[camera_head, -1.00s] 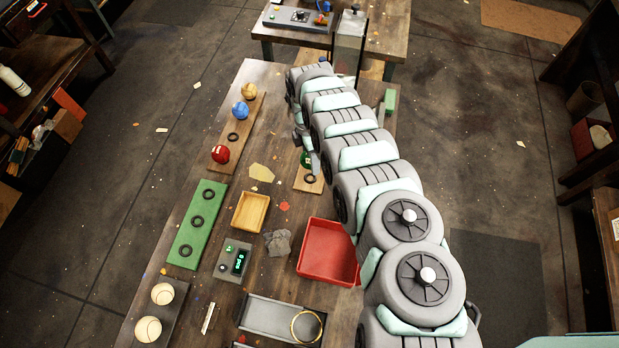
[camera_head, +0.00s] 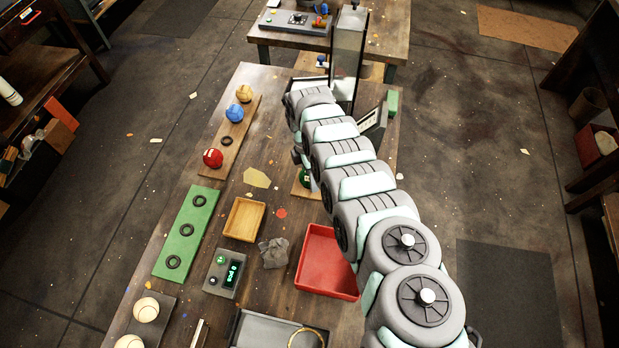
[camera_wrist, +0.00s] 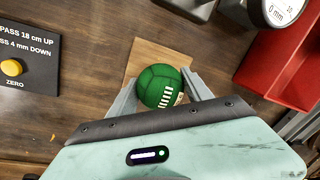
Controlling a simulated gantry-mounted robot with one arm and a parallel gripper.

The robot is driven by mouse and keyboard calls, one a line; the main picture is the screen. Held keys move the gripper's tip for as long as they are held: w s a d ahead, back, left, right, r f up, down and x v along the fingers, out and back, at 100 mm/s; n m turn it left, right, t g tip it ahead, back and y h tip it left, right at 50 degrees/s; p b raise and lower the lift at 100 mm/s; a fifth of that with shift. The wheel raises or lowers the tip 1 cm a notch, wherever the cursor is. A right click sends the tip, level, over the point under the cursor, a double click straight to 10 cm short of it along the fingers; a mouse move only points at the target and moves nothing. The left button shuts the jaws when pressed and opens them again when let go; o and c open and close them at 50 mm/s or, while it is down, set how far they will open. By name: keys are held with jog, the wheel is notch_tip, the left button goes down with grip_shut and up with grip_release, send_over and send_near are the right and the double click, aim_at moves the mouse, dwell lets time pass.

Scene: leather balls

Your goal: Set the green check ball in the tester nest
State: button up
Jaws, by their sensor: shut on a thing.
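The green check ball (camera_wrist: 163,87) has white stitching and sits between the two fingers of my gripper (camera_wrist: 160,80) in the wrist view. My gripper is shut on it. In the head view the green ball (camera_head: 304,178) is partly hidden by my arm, over a small wooden board (camera_head: 299,194). The board (camera_wrist: 150,57) also shows beneath the ball in the wrist view; I cannot tell whether they touch. A tall glass-sided column (camera_head: 346,62), perhaps the tester, stands at the bench's far end. I cannot make out its nest.
A red tray (camera_head: 304,270), a yellow tray (camera_head: 262,221) and a crumpled grey cloth (camera_head: 273,253) lie nearer on the bench. A wooden rack (camera_head: 219,163) holds red, blue and tan balls at left. A dark panel (camera_wrist: 28,50) with a yellow button shows in the wrist view.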

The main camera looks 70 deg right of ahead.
jog(key=shift+f, duration=0.15)
jog(key=o, duration=1.5)
jog(key=r, duration=0.4)
jog(key=w+d+r, duration=0.1)
jog(key=r, duration=0.7)
jog(key=shift+w+d, duration=0.3)
jog(key=shift+r, duration=0.1)
